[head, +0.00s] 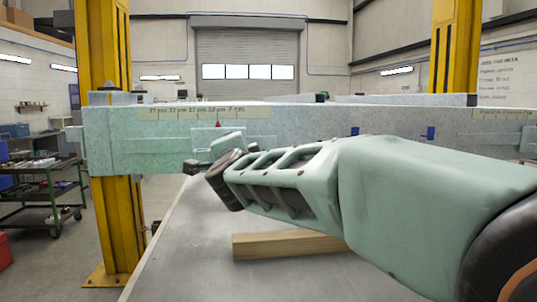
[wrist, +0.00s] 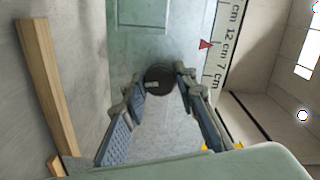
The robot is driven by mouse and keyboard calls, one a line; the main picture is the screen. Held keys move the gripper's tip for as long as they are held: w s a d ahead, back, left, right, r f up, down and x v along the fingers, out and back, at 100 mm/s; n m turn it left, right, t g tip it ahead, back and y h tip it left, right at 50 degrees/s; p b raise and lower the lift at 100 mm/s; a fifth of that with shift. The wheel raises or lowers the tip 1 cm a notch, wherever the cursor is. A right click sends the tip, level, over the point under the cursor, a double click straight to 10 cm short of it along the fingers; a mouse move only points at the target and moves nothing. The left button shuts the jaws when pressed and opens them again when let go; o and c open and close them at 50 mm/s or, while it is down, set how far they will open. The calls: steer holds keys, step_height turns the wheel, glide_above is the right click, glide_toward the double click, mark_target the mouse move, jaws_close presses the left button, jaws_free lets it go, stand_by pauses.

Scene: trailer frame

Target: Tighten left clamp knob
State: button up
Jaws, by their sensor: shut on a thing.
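The left clamp knob (wrist: 160,76) is a dark round knob on the pale green beam, seen nearly end-on in the wrist view. My gripper (wrist: 160,83) has a fingertip on each side of it and is shut on it. In the head view my gripper (head: 212,167) reaches the left part of the beam (head: 300,127) from the right. A red pointer (head: 218,124) stands by the printed scale (head: 190,113) just above; the pointer also shows in the wrist view (wrist: 206,44).
Yellow posts (head: 104,60) stand at left and right. A wooden bar (head: 287,244) lies on the grey surface below my arm. Blue tabs (head: 431,133) sit on the beam farther right. A green cart (head: 45,180) stands at the far left.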

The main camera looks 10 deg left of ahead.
steer(key=shift+m+b, duration=0.4)
steer(key=shift+m, duration=0.7)
steer(key=o, duration=1.2)
